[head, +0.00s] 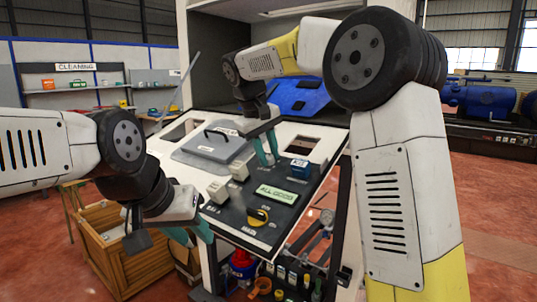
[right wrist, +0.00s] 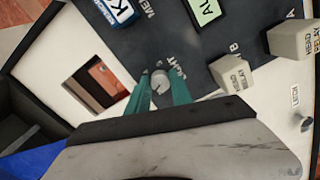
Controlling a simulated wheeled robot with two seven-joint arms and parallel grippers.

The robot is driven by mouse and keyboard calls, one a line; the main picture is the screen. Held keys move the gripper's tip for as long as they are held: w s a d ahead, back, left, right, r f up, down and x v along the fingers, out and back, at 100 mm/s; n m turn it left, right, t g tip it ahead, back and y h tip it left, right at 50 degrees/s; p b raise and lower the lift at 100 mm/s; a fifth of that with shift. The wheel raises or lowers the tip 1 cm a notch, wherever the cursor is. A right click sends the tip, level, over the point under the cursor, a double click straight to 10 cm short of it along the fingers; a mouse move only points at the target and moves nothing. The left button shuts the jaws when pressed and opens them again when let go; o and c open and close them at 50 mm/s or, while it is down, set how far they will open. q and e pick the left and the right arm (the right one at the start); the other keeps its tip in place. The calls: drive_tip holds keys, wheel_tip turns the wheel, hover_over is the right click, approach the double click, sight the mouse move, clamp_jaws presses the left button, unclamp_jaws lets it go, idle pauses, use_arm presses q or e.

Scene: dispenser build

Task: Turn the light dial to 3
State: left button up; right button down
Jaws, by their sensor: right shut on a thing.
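The light dial (right wrist: 160,82) is a small grey round knob on the dark part of the panel, beside lettering partly readable as "LIGHT" in the right wrist view. My right gripper (right wrist: 161,92) has its teal fingers on either side of the dial and is shut on it. In the head view my right gripper (head: 267,150) reaches down to the panel's upper part, and its fingers hide the dial. The dial's number marks cannot be read. My left gripper (head: 192,236) hangs at the panel's lower left edge; its finger gap is unclear.
A wooden crate (head: 105,255) stands lower left.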

drive_tip(key=m, duration=0.4)
drive_tip(key=shift+m, duration=0.4)
idle(0.4)
drive_tip(key=c, duration=1.1)
unclamp_jaws()
drive_tip(key=shift+c, duration=0.2)
drive_tip(key=shift+a, duration=0.1)
drive_tip(key=v, duration=0.7)
drive_tip(key=shift+r, duration=0.4)
drive_tip(key=shift+s, duration=0.1)
